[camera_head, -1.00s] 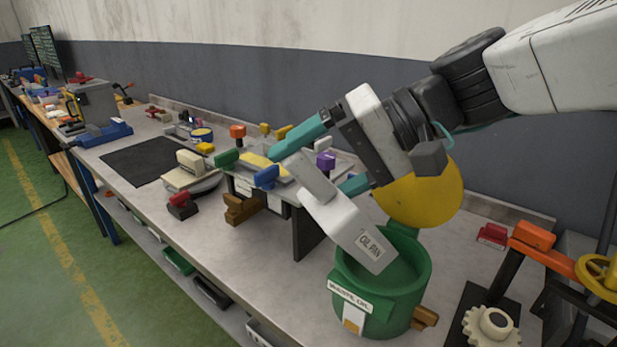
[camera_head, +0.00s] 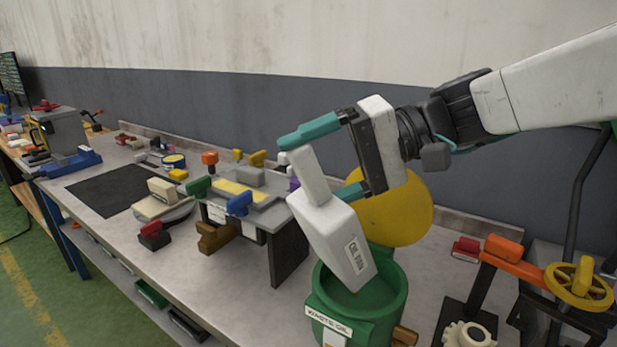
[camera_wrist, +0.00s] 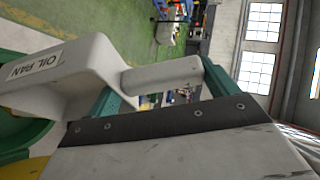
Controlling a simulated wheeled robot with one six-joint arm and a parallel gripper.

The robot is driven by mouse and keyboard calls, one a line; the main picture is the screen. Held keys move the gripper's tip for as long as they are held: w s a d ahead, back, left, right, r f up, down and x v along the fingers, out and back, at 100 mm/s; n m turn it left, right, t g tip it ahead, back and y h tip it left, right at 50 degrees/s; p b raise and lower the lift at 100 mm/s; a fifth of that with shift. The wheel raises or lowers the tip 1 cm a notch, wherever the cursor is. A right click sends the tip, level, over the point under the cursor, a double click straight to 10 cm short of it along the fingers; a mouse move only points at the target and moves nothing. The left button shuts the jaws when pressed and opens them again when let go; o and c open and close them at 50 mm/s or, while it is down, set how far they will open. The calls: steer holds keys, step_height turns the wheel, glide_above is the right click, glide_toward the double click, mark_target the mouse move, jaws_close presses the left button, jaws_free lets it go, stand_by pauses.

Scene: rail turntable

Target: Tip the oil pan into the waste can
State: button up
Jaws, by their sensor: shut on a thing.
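The white oil pan (camera_head: 332,240), labelled "OIL PAN", is tilted steeply, its labelled end low over the mouth of the green waste can (camera_head: 388,303). Its handle (camera_head: 309,176) points up. My gripper (camera_head: 322,160) has teal fingers shut on the handle. In the wrist view the pan (camera_wrist: 75,70) is at the left, with its handle between the fingers (camera_wrist: 160,80). The can is labelled "WASTE OIL" and its round yellow lid (camera_head: 405,212) stands open behind it. The can's rim (camera_wrist: 30,135) shows at lower left there. The pan's inside is hidden.
A raised fixture (camera_head: 245,195) with coloured clamps stands left of the can. At the right are an orange-handled device with a yellow wheel (camera_head: 580,285), a pale gear (camera_head: 468,335) and a red block (camera_head: 466,248). A dark mat (camera_head: 110,190) lies farther left.

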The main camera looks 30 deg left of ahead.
steer(key=shift+w+d+r+g+y, duration=0.2)
steer(key=shift+w+d+r, duration=0.1)
steer(key=shift+w, duration=0.1)
steer(key=shift+w+d+r+g+y, duration=0.2)
steer(key=shift+w+r, duration=0.05)
steer(key=shift+w, duration=0.15)
stand_by(0.4)
